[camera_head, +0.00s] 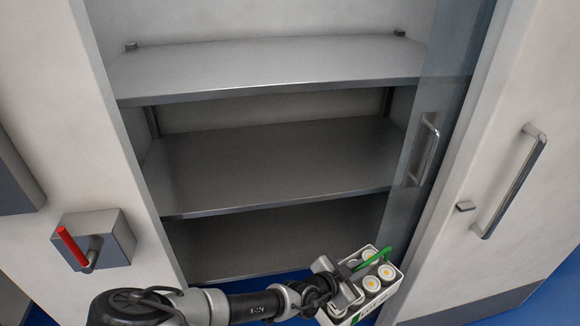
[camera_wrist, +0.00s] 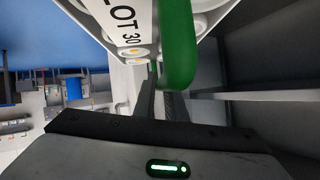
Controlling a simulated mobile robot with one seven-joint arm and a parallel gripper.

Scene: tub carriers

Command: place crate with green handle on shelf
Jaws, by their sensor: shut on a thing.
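The crate (camera_head: 356,319) is a small white carrier with a green handle (camera_head: 372,259) and several white round-topped containers inside. It is at the bottom right of the head view, in front of the shelf unit. My gripper (camera_head: 345,277) is shut on the green handle, which also shows close up in the wrist view (camera_wrist: 177,50). In the wrist view the crate's white side bears black lettering (camera_wrist: 122,22). The shelf unit has a top shelf (camera_head: 260,68), a middle shelf (camera_head: 270,165) and a lower shelf (camera_head: 270,240), all bare where visible.
A glass door (camera_head: 440,120) with a metal handle stands at the shelf unit's right side. A white door with a bar handle (camera_head: 515,185) is farther right. A grey box with a red lever (camera_head: 72,248) sticks out at the left. The floor is blue.

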